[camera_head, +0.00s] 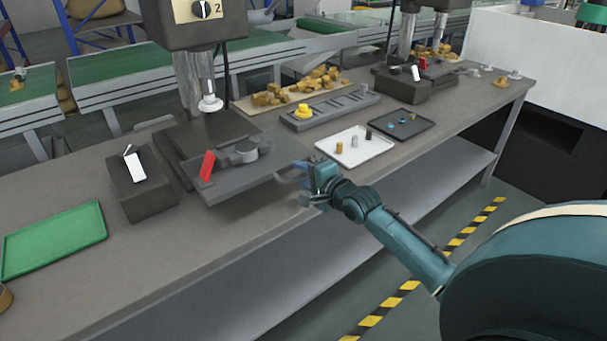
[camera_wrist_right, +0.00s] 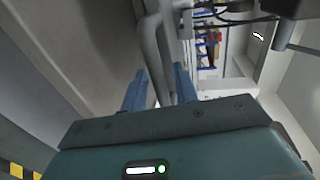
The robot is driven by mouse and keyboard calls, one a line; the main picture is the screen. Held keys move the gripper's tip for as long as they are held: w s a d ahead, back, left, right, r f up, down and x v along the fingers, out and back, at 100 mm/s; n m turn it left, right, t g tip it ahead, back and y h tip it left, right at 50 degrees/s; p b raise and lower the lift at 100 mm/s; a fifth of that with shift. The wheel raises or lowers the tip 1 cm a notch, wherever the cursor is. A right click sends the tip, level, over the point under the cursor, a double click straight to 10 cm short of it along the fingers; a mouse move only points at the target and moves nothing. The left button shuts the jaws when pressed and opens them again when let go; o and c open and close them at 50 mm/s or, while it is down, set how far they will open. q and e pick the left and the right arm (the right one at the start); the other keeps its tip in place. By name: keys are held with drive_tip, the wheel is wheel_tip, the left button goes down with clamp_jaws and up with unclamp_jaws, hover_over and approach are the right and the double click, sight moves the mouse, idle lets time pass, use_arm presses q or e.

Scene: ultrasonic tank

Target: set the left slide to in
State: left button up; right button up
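The left slide (camera_head: 262,177) is a dark grey plate under the left press (camera_head: 196,85). It stands out from the press base toward the table's front edge. A red block (camera_head: 207,165) and a round grey fixture (camera_head: 244,152) sit on it. Its grey curved handle (camera_head: 283,178) is at its right front. My right gripper (camera_head: 300,180) is at this handle. In the right wrist view the blue fingers (camera_wrist_right: 158,92) lie on both sides of the handle bar (camera_wrist_right: 152,45); whether they press on it is unclear. My left gripper is not in view.
Left of the slide stand a dark box with a white lever (camera_head: 135,167) and a green tray (camera_head: 54,240). Right of it lie a white tray (camera_head: 372,150), a dark tray (camera_head: 401,124) and a grey rack with a yellow piece (camera_head: 330,107). A second press stands farther right.

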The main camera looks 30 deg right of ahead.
clamp_jaws()
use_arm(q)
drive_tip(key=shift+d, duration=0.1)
use_arm(e)
drive_tip(key=shift+w, duration=0.15)
